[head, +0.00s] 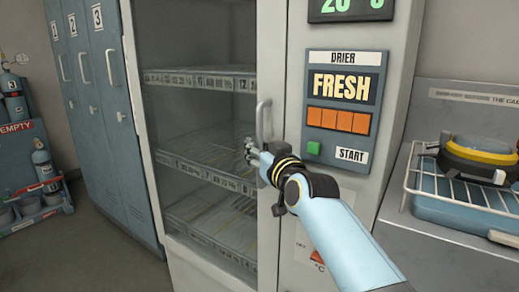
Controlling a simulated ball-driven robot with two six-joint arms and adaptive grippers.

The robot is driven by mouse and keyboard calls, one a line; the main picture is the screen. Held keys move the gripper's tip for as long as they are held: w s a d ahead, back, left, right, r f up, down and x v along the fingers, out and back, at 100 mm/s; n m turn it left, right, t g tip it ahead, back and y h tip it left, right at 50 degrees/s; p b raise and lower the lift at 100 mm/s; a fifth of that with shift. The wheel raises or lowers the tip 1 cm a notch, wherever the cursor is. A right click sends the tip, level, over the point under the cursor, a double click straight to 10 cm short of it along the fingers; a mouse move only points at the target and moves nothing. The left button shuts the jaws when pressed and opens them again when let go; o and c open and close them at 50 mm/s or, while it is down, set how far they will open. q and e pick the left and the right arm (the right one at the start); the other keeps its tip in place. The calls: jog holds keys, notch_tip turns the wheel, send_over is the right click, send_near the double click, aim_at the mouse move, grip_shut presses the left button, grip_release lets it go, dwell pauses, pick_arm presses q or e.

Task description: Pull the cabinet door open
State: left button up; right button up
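The cabinet is a tall pale drier with a glass door (195,110) that looks closed. Its vertical metal handle (261,118) is on the door's right edge. My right gripper (250,150) is at the handle's lower part and covers some of it. Its small fingers show just left of the handle, in front of the glass. I cannot tell whether they are around the handle or only near it, or how far apart they are. My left gripper is not in view.
Right of the door is a panel with a green start button (314,148). Blue lockers (100,110) stand close on the left. A rack of cylinders (40,190) is at the far left. A counter with a wire tray (465,190) is on the right. Floor (75,245) shows clear at lower left.

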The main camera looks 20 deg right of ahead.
grip_shut()
jog(key=shift+a, duration=0.1)
jog(key=shift+f, duration=0.15)
dwell(0.3)
